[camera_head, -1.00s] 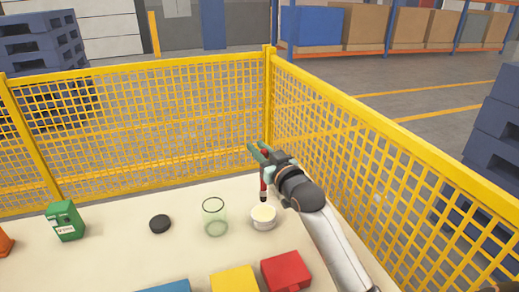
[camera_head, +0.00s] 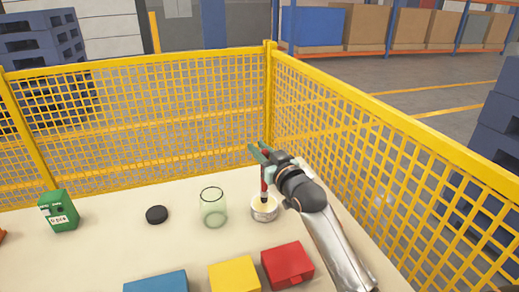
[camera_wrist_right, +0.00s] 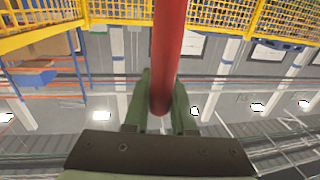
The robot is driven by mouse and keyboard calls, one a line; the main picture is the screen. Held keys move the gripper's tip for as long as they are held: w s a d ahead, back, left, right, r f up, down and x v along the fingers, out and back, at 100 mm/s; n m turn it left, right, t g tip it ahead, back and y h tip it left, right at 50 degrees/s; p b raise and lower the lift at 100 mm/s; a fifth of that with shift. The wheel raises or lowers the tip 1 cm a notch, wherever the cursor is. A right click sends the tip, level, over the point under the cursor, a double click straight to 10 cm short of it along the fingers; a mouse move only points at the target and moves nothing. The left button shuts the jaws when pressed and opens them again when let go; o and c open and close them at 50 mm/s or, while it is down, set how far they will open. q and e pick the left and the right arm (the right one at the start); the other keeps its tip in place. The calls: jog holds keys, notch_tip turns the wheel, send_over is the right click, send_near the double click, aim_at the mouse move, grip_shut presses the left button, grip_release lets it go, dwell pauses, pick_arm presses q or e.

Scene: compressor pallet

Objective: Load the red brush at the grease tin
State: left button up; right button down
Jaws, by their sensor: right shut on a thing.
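The red brush (camera_head: 264,184) hangs nearly upright with its bristle end down. Its lower end is at the grease tin (camera_head: 264,213), a small pale round tin, and appears to be inside its rim; the bristle tip is hidden. My right gripper (camera_head: 262,154) is above the tin, shut on the brush's handle. In the right wrist view the red handle (camera_wrist_right: 168,60) stands between the green fingers. My left gripper is not in view.
A clear glass jar (camera_head: 213,210) stands just left of the tin. A black disc (camera_head: 157,215) and a green box (camera_head: 59,211) are farther left. Red (camera_head: 287,266), yellow (camera_head: 234,276) and blue (camera_head: 157,282) boxes are in front. A yellow mesh fence (camera_head: 150,125) borders the table.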

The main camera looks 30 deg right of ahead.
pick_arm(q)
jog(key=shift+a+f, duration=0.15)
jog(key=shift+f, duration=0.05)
pick_arm(e)
jog(key=shift+f, duration=0.2)
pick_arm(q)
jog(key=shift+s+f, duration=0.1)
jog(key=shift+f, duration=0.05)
pick_arm(e)
jog(key=shift+f, duration=0.45)
dwell(0.7)
pick_arm(q)
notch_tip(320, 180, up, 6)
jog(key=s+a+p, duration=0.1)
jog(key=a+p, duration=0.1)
jog(key=p, duration=0.5)
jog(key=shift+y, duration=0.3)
pick_arm(e)
notch_tip(320, 180, up, 7)
jog(key=shift+r, duration=0.1)
